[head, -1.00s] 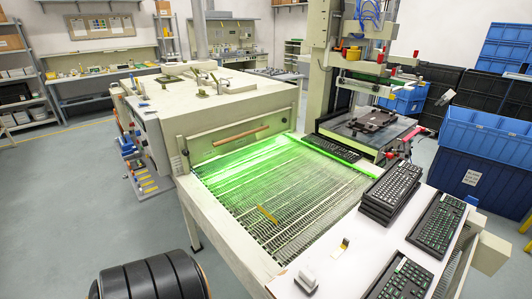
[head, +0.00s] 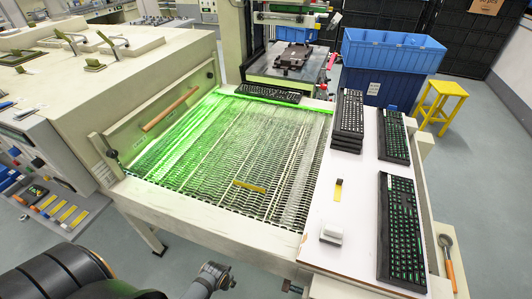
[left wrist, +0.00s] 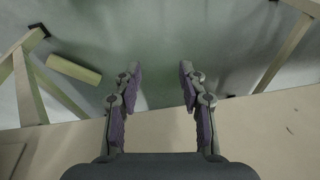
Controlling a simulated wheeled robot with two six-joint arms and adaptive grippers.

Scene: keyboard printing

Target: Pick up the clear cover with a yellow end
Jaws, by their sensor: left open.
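A yellow strip (head: 250,187) lies on the mesh conveyor (head: 225,165) in the head view, near its front. It looks like the yellow end of the clear cover; the clear part is hard to make out against the mesh. In the left wrist view my left gripper (left wrist: 158,75) is open, with nothing between its fingers. It faces the floor past a pale edge, and the cover does not show there. In the head view part of my left arm shows at the bottom, apart from and below the strip. My right gripper is not in view.
Stacked keyboards (head: 349,125) and single keyboards (head: 400,230) occupy the white board (head: 320,262) at right. A white block (head: 331,233) and a small yellow-tipped piece (head: 338,190) lie there too. A machine with a handle (head: 170,110) stands left of the conveyor. Blue crates (head: 390,55) stand behind.

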